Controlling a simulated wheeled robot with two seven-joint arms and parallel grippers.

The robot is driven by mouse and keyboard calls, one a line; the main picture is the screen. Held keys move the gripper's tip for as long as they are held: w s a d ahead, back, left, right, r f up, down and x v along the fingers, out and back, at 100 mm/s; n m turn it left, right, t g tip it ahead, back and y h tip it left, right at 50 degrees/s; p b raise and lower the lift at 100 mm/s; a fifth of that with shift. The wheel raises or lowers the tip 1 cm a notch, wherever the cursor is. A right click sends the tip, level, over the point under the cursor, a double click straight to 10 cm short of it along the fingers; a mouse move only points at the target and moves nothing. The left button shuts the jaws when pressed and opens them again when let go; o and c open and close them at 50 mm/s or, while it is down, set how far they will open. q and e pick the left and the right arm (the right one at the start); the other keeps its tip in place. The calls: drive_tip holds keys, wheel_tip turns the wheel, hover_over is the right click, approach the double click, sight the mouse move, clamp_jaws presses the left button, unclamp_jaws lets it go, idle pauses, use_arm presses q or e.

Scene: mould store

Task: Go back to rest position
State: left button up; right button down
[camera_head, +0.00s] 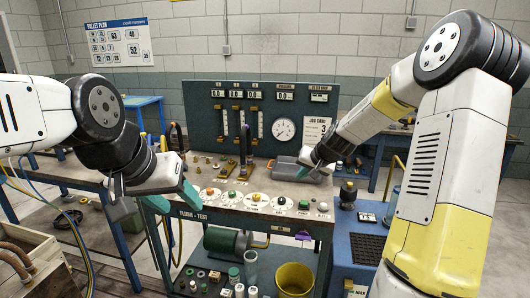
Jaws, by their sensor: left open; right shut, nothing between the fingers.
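My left gripper (156,203) hangs at the left front corner of the test bench (230,203). Its teal-padded fingers are spread apart, with nothing seen between them. My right gripper (304,168) is shut and empty. It is over the right part of the bench top, in front of a grey block (290,168); whether it touches the block I cannot tell. The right arm reaches in from the right edge and hides part of the bench's right side.
A row of coloured knobs on round white labels (256,198) lines the bench front. A gauge panel (260,100) rises behind. Below are a yellow bucket (294,279) and a green cylinder (222,240). A blue cabinet (358,243) stands right, a wooden crate (35,262) lower left.

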drive_tip(key=s+a+r+n+g+h, duration=0.1)
drive_tip(key=s+a+r, duration=0.1)
drive_tip(key=s+r, duration=0.55)
drive_tip(key=s+a+r+n, duration=0.15)
drive_tip(key=s+r, duration=0.35)
drive_tip(key=s, duration=0.6)
drive_tip(key=s+d+r, duration=0.1)
drive_tip(key=s, duration=1.4)
drive_tip(key=shift+r+n+g, duration=0.2)
drive_tip(key=shift+n+g, duration=0.1)
drive_tip(key=shift+n, duration=0.15)
